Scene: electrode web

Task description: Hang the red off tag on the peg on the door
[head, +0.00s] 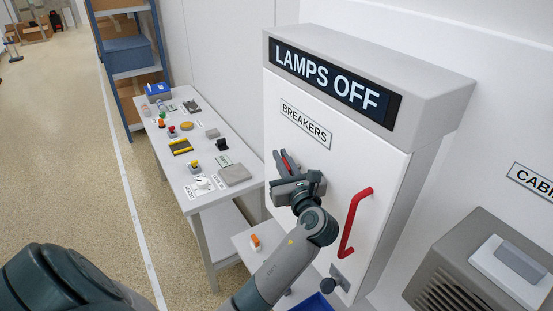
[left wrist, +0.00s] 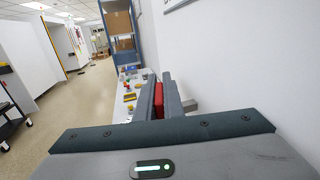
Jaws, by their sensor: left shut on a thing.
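My left gripper (head: 284,162) is in front of the white cabinet door (head: 294,150), below the BREAKERS label. Its fingers are shut on the red off tag, which shows as a narrow red strip (head: 289,160) between them. In the left wrist view the red tag (left wrist: 158,92) also shows between the two dark fingers (left wrist: 159,100); most of it is hidden by them. I cannot make out the peg for sure; the gripper covers part of the door. My right gripper is not in view.
The door has a red handle (head: 355,222) right of my gripper. A LAMPS OFF sign (head: 335,80) tops the cabinet (head: 430,85). A white table (head: 225,200) with several small parts stands to the left. A grey vented box (head: 450,290) is at lower right.

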